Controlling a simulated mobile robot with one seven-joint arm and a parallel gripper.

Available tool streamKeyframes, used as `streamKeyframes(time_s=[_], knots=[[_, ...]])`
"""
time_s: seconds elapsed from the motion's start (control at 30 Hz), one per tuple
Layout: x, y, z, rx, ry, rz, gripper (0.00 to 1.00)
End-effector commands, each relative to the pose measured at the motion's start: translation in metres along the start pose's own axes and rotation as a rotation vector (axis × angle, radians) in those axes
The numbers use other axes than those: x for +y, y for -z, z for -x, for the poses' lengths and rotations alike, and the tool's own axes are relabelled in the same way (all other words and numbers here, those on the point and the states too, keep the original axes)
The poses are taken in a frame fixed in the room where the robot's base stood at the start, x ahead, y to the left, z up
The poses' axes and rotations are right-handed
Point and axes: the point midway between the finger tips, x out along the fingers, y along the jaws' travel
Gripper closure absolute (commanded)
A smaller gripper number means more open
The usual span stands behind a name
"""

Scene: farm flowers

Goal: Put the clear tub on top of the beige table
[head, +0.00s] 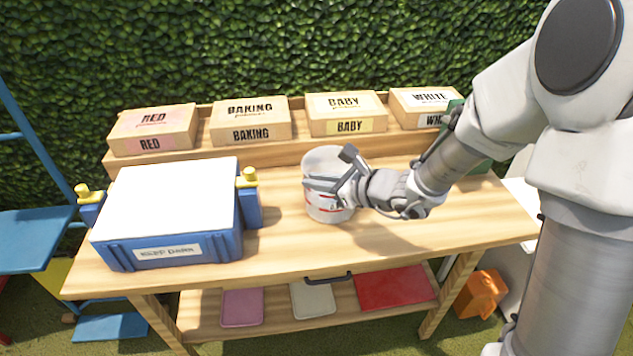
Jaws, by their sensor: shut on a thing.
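The clear tub (322,162) is a pale, see-through round container with red marks low on its side. It is upright over the middle of the beige wooden table (290,252). My gripper (326,188) comes from the right and is shut on the tub, with its fingers across the tub's near side. The fingers and wrist hide part of the tub's right side. I cannot tell whether the tub's base touches the tabletop or is slightly above it.
A blue crate with a white lid (170,200) fills the table's left side. Several labelled boxes (250,118) line the raised back shelf. A green object (480,166) stands at the back right. The table's front right is clear. A blue ladder (30,240) is at far left.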

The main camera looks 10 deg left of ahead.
Motion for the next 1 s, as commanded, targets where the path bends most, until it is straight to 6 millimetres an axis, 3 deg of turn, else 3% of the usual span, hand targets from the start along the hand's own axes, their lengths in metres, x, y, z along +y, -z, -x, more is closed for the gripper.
streamKeyframes(time_s=[0.27,0.3,0.43,0.83,1.0], knots=[[0.0,0.001,-0.001,-0.004,0.001,0.003,1.0],[0.0,0.002,-0.001,0.0,0.0,0.0,0.79],[0.0,0.002,-0.001,0.0,0.0,0.0,0.56],[-0.001,-0.003,0.001,0.0,0.0,0.0,0.55],[-0.002,-0.003,0.032,0.001,0.005,0.0,0.55]])
